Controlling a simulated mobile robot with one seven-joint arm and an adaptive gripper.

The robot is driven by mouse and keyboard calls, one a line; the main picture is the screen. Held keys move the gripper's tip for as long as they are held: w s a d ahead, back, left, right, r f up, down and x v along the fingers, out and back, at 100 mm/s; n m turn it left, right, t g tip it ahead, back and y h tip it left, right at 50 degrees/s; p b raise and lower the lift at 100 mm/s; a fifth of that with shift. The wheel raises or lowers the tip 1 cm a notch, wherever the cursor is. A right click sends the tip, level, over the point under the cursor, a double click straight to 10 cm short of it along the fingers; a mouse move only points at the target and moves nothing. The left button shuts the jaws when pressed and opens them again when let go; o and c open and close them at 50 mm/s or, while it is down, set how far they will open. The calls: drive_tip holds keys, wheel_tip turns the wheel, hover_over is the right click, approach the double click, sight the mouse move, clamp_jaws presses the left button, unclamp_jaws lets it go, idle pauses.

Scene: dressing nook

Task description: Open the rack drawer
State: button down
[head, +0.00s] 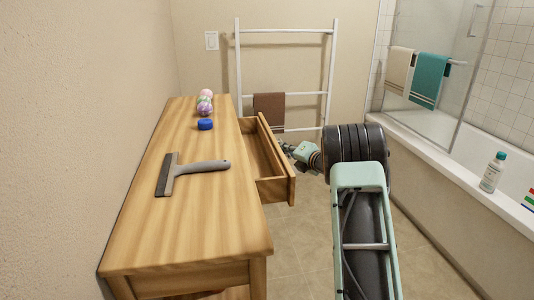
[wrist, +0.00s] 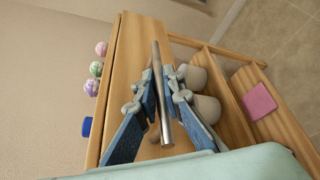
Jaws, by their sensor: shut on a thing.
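The wooden rack (head: 185,215) stands along the wall at left. Its drawer (head: 275,160) is pulled out to the right in the head view, and the visible part of its inside looks empty. My gripper (head: 288,148) is at the drawer's front face, partly hidden by my arm. In the wrist view, my gripper (wrist: 160,90) is shut on the metal bar handle (wrist: 162,110), with a finger on either side of it. The drawer front (wrist: 140,65) shows behind the handle.
A squeegee (head: 190,168), a blue round item (head: 205,124) and several coloured balls (head: 205,104) rest on the rack top. Pale rolls (wrist: 207,108) and a pink item (wrist: 259,101) lie on a lower shelf. A bathtub (head: 440,160) stands right; a towel ladder (head: 284,70) is behind.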

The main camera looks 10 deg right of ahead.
drive_tip(key=d, duration=0.9)
drive_tip(key=shift+d, duration=0.1)
drive_tip(key=c, duration=2)
unclamp_jaws()
drive_tip(key=shift+c, duration=0.2)
drive_tip(key=shift+s, duration=0.1)
drive_tip(key=v, duration=1.2)
drive_tip(key=shift+r, duration=0.1)
